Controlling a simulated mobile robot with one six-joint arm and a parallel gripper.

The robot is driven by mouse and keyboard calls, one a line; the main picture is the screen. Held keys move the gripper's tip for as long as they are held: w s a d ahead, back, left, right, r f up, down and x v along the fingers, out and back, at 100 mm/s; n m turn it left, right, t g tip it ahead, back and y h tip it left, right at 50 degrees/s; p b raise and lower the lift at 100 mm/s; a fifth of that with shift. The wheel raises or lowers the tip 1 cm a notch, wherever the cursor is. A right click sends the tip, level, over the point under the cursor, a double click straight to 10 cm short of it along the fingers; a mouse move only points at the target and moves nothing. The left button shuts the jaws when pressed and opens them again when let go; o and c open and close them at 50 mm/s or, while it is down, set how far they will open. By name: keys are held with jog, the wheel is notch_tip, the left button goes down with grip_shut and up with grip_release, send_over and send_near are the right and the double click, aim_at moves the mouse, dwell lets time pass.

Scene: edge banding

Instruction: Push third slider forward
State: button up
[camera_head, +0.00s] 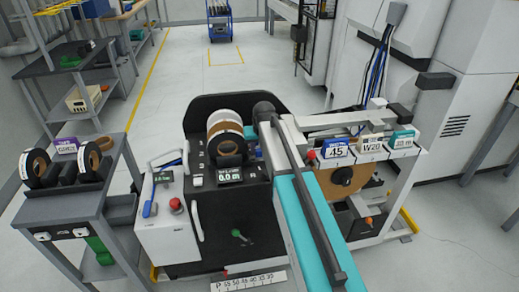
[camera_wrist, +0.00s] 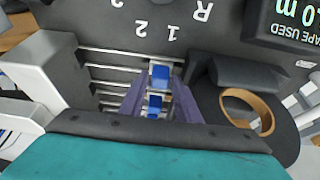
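In the wrist view, two blue slider knobs (camera_wrist: 160,76) sit one before the other on metal rails set into a dark panel. The nearer blue knob (camera_wrist: 154,107) is partly between the purple-grey fingers of my gripper (camera_wrist: 161,82). The fingers stand apart, one on each side of the blue knobs. I cannot tell whether they touch them. Several parallel rails (camera_wrist: 105,85) run left of the fingers. Panel marks "R", "2" and "1" appear upside down above. I cannot make out the gripper or the sliders in the head view.
A black tape roll (camera_wrist: 285,128) with a brown core lies close right of the gripper; a tape display (camera_wrist: 285,28) is beyond it. A teal surface (camera_wrist: 150,158) with a dark edge fills the near side. In the head view, a cart (camera_head: 70,205) with tape rolls stands left.

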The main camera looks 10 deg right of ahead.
jog(key=shift+f, duration=0.1)
grip_shut()
